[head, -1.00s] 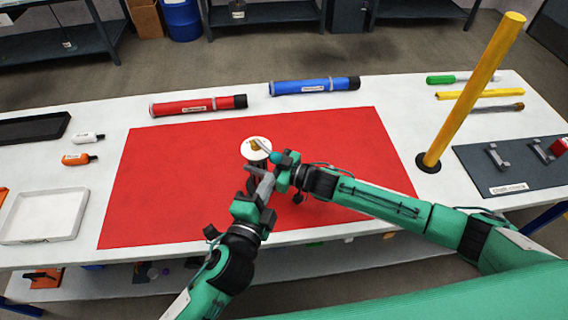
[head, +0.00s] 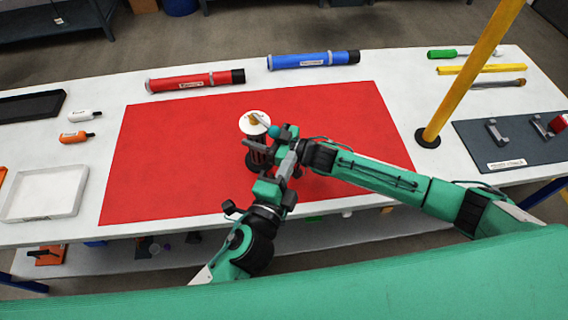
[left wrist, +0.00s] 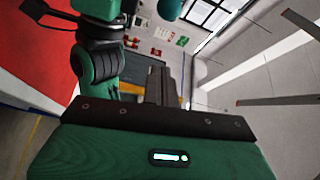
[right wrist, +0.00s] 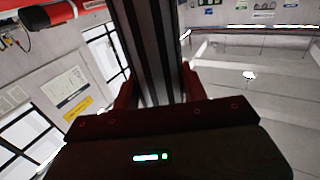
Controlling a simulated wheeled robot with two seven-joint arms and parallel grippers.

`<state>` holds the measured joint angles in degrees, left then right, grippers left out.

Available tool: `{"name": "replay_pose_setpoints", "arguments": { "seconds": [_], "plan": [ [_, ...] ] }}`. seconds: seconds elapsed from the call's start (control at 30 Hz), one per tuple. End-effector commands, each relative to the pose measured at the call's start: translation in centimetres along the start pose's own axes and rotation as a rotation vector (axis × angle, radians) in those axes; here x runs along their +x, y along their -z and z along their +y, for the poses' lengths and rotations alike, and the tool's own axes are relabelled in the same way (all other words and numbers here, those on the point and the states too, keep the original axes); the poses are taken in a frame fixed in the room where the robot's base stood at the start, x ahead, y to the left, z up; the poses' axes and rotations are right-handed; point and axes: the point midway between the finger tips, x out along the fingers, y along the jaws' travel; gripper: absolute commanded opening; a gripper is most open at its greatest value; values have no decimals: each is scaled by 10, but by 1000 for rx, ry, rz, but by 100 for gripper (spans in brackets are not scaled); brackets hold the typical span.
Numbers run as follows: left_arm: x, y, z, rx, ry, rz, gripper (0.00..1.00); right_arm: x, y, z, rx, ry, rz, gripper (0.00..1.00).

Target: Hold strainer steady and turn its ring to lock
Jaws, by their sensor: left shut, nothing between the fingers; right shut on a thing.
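The strainer stands upright on the red mat, a dark body (head: 256,159) topped by a white disc (head: 249,124) with a small gold-orange part and a pale bar on it. My right gripper (head: 262,151) reaches in from the right and is shut on the strainer's dark body, which fills the middle of the right wrist view (right wrist: 150,50). My left gripper (head: 289,164) is shut and empty, in front and to the right of the strainer, close beside my right wrist. Its closed fingers show in the left wrist view (left wrist: 166,85). The ring cannot be made out clearly.
The red mat (head: 160,170) is clear to the left. A red tube (head: 195,83) and a blue tube (head: 313,60) lie behind it. A yellow post (head: 465,80) stands at the right, beside a dark board (head: 510,145). A white tray (head: 45,192) lies at the left.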

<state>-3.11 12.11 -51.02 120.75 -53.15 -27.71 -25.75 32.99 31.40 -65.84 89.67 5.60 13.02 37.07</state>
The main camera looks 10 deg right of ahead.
Motion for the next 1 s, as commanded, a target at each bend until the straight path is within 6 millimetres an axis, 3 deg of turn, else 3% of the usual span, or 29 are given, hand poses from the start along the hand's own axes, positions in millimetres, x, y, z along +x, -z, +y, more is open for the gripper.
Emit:
{"name": "replay_pose_setpoints", "arguments": {
  "seconds": [0.4,0.7,1.0],
  "plan": [
    [76,0,-1,0,2,0,0,0,1,0,0,0,1,7],
    [60,-34,0,1,0,-1,0,0,0,0,0,0,1,7],
    [58,-38,0,-1,0,0,0,0,0,0,0,0,0,7]
  ]
}}
